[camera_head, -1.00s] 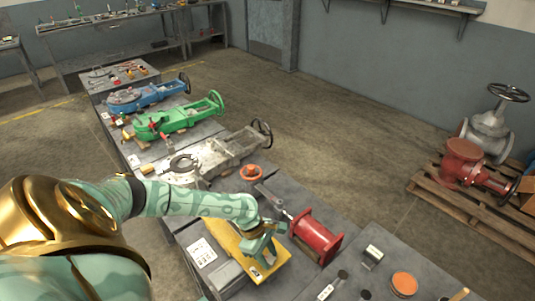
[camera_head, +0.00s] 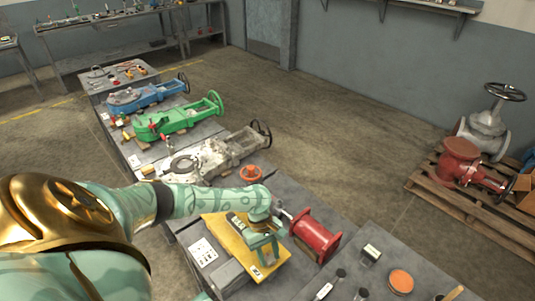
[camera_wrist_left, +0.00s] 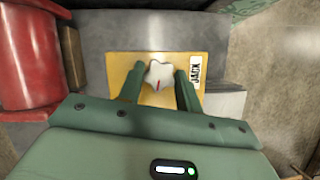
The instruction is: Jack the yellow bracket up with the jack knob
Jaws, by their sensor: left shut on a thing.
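The yellow bracket (camera_head: 228,234) lies on the grey bench beside the red cylinder, seen in the head view. In the left wrist view the yellow bracket (camera_wrist_left: 145,62) carries a white label reading JACK. The jack knob (camera_wrist_left: 158,74) is pale, lobed and has a red mark; it sits over the yellow plate. My left gripper (camera_wrist_left: 158,88) is shut on the knob, one finger on each side. In the head view my left gripper (camera_head: 264,248) hides the knob. My right gripper is not in view.
A red flanged cylinder (camera_head: 316,235) stands close to the right of the bracket. A grey block (camera_head: 228,276) sits to its left. An orange handwheel (camera_head: 251,173) lies behind. Green and blue valve bodies (camera_head: 178,120) line the bench farther back.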

